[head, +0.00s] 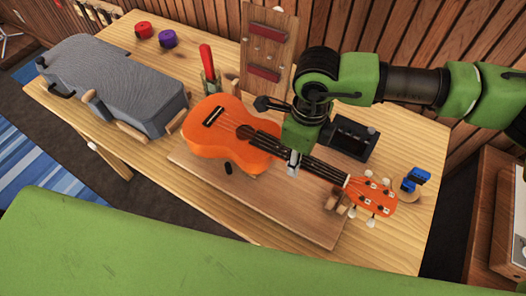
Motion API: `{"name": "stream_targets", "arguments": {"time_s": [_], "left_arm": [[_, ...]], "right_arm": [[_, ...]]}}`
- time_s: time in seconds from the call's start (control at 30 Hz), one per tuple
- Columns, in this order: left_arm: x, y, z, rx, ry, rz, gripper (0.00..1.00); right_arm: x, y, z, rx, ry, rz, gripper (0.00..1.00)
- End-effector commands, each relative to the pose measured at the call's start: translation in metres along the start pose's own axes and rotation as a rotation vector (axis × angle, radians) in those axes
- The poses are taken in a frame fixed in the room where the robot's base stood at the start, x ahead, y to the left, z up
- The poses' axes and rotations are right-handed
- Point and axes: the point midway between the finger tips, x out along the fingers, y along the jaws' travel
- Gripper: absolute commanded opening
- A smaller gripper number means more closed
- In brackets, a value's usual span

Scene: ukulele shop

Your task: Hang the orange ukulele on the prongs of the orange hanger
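The orange ukulele (206,137) lies face up on a wooden board (285,215) on the table. Its body is at the left and its orange headstock (371,197) at the right, near a small wooden support (335,198). My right gripper (293,160) comes down over the dark neck, with a grey fingertip at the neck's near side. My own wrist hides the other finger, so I cannot tell whether it grips the neck. My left gripper is out of view. I cannot make out an orange hanger.
A grey instrument case (110,80) lies at the left of the table. A red-handled tool (207,62), a wooden panel with red pads (268,45), a dark device (348,138) and a blue clip-like item (415,180) stand around the ukulele. Red (143,30) and purple (167,38) rolls sit behind.

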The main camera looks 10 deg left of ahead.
Motion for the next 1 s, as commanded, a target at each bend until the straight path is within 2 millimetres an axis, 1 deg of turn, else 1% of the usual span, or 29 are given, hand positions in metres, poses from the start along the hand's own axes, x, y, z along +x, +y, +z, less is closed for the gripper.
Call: {"name": "stream_targets", "arguments": {"time_s": [0.03,0.8,1.0], "left_arm": [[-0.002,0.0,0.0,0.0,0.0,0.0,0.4],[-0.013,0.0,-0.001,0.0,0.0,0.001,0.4],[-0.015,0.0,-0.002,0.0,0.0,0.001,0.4]], "right_arm": [[-0.004,-0.001,0.001,0.0,-0.003,-0.002,0.0],[-0.042,-0.001,0.001,0.0,-0.002,-0.001,0.0],[-0.048,0.0,0.001,0.0,-0.003,-0.001,0.0]]}}
